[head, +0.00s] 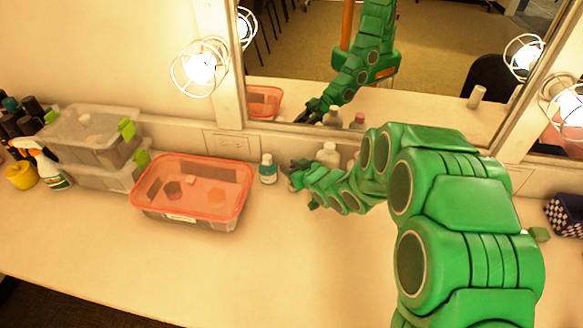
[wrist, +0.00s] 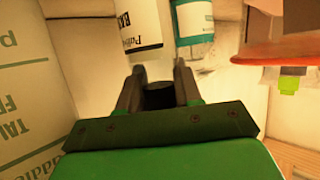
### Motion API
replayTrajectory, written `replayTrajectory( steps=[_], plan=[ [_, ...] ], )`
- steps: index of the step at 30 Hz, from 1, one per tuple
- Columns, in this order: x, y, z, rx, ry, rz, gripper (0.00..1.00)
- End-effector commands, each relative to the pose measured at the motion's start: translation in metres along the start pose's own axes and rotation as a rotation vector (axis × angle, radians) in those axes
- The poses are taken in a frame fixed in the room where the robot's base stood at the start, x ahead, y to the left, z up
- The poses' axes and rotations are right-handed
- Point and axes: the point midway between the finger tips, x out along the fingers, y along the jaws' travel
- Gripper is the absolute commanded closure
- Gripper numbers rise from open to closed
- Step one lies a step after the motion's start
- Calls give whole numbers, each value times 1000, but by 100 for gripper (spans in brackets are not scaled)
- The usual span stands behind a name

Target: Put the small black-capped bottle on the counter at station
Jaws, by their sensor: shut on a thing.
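My gripper (head: 298,176) is low over the counter (head: 270,265), near the wall below the mirror. In the wrist view my gripper (wrist: 157,82) has its fingers on either side of a dark round piece, which looks like the black cap (wrist: 158,96) of the small bottle. The gripper is shut on it. The rest of that bottle is hidden, and I cannot tell whether it touches the counter. In the head view the gripper itself covers it.
A teal-labelled bottle (head: 268,170) stands just left of my gripper; a white bottle (head: 328,154) stands behind it. A red-rimmed clear container (head: 150,208) and stacked clear bins (head: 75,150) are further left. A large talc container (wrist: 30,100) fills the wrist view's left. The front counter is clear.

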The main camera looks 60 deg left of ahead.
Motion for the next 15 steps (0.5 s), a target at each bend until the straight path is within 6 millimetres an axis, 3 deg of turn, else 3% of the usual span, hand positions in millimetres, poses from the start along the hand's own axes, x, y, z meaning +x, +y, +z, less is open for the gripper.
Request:
replayTrajectory(
  steps=[8,9,14,15],
  plan=[
    [1,0,2,0,-1,0,99],
    [1,0,2,0,-1,0,65],
    [1,0,2,0,-1,0,40],
    [1,0,2,1,-1,0,40]
  ],
)
